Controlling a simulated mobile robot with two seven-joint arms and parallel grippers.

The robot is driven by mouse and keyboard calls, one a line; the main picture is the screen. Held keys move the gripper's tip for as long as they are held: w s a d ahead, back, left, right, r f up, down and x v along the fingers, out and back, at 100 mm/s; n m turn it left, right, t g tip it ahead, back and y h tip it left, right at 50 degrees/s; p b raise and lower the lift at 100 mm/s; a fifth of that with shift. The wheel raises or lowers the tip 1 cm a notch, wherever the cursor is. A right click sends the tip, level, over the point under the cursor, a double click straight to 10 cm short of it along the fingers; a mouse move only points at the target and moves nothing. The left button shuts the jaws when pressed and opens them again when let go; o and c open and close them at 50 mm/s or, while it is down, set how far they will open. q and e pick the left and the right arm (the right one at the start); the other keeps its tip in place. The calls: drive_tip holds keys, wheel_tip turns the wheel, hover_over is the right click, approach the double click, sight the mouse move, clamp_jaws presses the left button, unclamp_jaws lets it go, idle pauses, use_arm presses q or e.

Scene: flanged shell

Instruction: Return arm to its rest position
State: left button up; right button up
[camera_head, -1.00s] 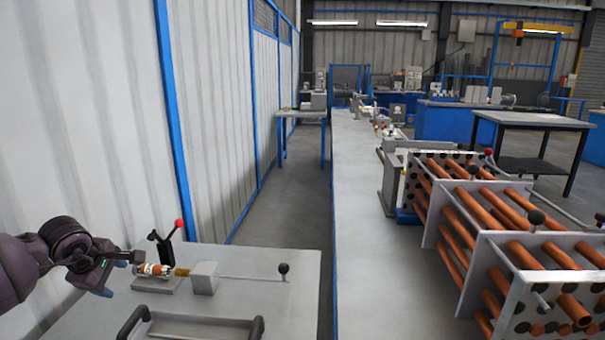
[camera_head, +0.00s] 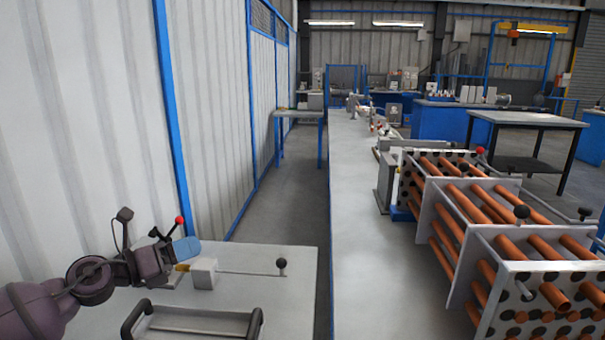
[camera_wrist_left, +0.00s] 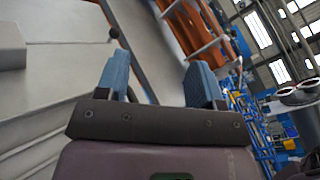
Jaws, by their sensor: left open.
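My left arm comes in from the lower left in the head view. Its gripper (camera_head: 186,249) is above the left table, in front of the small fixture with the red-knobbed lever (camera_head: 179,221), and hides part of it. In the left wrist view the two blue fingers of the gripper (camera_wrist_left: 158,80) stand wide apart with nothing between them. The copper-coloured piece on the fixture is hidden behind the gripper in the head view. My right gripper is in neither view.
A white block (camera_head: 204,273) with a rod ending in a black ball (camera_head: 282,263) sits on the left table (camera_head: 290,300). A black-handled tray (camera_head: 190,322) lies at its front. A corrugated wall (camera_head: 80,130) is close on the left.

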use_arm(q)
drive_tip(key=s+a+f+n+t+y+p, duration=0.15)
drive_tip(key=s+f+n+y, duration=0.55)
drive_tip(key=n, duration=0.7)
drive_tip(key=s+a+f+n+t+y, duration=0.1)
drive_tip(key=s+f+n+t+y, duration=0.15)
drive_tip(key=s+f+n, duration=0.8)
drive_tip(key=s+f+n+g+y, duration=0.1)
drive_tip(key=s+f+n+g, duration=0.1)
drive_tip(key=s+f+n, duration=0.4)
drive_tip(key=s+a+f+n+g+y+p, duration=0.1)
drive_tip(key=s+f+n, duration=0.5)
drive_tip(key=s, duration=0.6)
drive_tip(key=shift+s+a+f+n+g+y+p, duration=0.2)
drive_tip(key=shift+a+n+g+y+p, duration=0.1)
drive_tip(key=shift+n+g+y, duration=0.4)
drive_tip(key=shift+d, duration=0.1)
